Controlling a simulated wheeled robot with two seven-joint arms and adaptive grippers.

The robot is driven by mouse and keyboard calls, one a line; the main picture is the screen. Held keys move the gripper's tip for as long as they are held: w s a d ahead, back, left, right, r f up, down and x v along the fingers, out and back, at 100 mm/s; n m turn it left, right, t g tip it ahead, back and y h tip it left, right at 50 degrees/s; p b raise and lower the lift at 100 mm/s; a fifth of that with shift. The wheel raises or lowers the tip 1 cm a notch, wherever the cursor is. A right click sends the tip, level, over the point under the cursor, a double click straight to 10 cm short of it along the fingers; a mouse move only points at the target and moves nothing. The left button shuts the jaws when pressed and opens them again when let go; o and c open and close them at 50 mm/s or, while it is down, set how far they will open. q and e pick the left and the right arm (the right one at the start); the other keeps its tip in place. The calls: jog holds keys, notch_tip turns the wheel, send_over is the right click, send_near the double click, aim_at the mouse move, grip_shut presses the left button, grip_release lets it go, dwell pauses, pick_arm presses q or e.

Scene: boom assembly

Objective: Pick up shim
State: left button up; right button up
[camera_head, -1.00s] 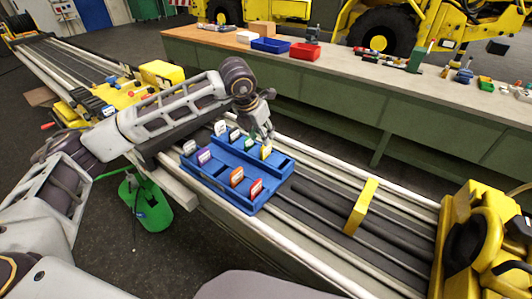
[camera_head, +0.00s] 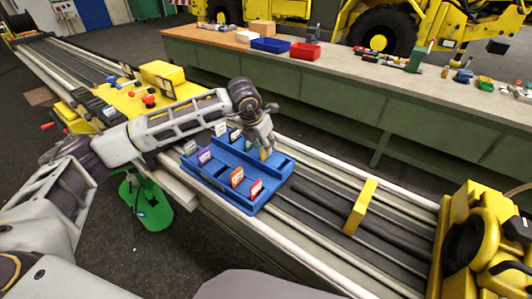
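A blue tray (camera_head: 213,188) lies on the boom rails and holds several upright shims with white label tops. A grey shim (camera_head: 190,147) and a purple shim (camera_head: 205,157) stand at its left. A white-topped shim (camera_head: 221,128) stands in the back row. My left gripper (camera_head: 264,148) points down at the back right of the tray, over a yellow shim (camera_head: 264,155) and a green shim beside it, which it partly covers. Whether the fingers are closed on a shim is too small to tell. My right gripper is out of view.
A yellow bracket (camera_head: 361,206) crosses the rails to the right of the tray. A large yellow machine part (camera_head: 482,245) stands at the right end. A workbench (camera_head: 350,68) with blue and red bins runs behind. A green bin (camera_head: 148,205) stands below at left.

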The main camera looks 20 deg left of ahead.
pick_arm(q)
jog(key=shift+x, duration=1.35)
grip_shut()
